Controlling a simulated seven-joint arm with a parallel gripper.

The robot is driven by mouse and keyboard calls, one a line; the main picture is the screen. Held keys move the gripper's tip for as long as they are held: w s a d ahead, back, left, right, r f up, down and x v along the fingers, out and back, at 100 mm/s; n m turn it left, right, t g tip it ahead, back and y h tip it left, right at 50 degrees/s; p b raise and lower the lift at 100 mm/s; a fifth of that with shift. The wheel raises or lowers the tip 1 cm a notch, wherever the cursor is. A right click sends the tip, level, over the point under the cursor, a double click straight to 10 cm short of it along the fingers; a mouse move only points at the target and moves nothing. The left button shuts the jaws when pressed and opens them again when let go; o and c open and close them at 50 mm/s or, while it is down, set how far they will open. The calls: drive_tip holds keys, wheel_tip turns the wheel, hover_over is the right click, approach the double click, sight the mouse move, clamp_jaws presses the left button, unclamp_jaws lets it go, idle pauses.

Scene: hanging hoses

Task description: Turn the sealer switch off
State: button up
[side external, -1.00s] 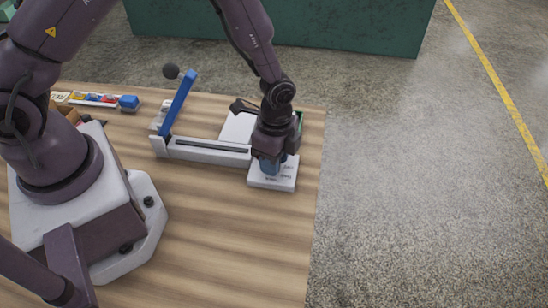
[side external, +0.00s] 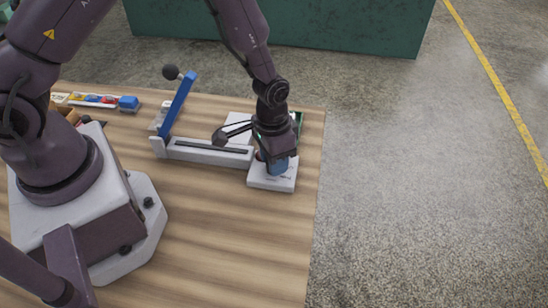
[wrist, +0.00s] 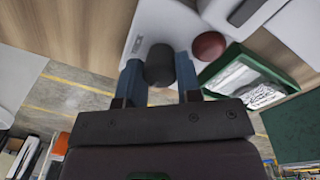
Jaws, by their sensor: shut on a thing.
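The sealer has a long grey-white body (side external: 205,151) and a raised blue lever (side external: 180,100) with a black ball at its top. At its right end is a white control box (side external: 270,184), which also shows in the wrist view (wrist: 150,22). A dark grey rotary knob (wrist: 159,62) stands on the box, with a red dome button (wrist: 208,46) beside it. My gripper (side external: 276,166) is low over the box, its blue fingers (wrist: 160,78) shut on the grey knob, one on each side. The knob is hidden by the gripper in the side view.
A green-edged tray (wrist: 213,74) with a printed packet (wrist: 262,96) lies close to the box. A white tray of coloured pieces (side external: 88,99) and a blue block (side external: 128,102) lie at the back left. The table's right edge is near the box; the front tabletop is clear.

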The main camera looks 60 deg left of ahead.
drive_tip(key=n, duration=0.5)
drive_tip(key=shift+a+n, duration=0.1)
drive_tip(key=shift+n, duration=0.2)
idle(0.4)
drive_tip(key=o, duration=0.9)
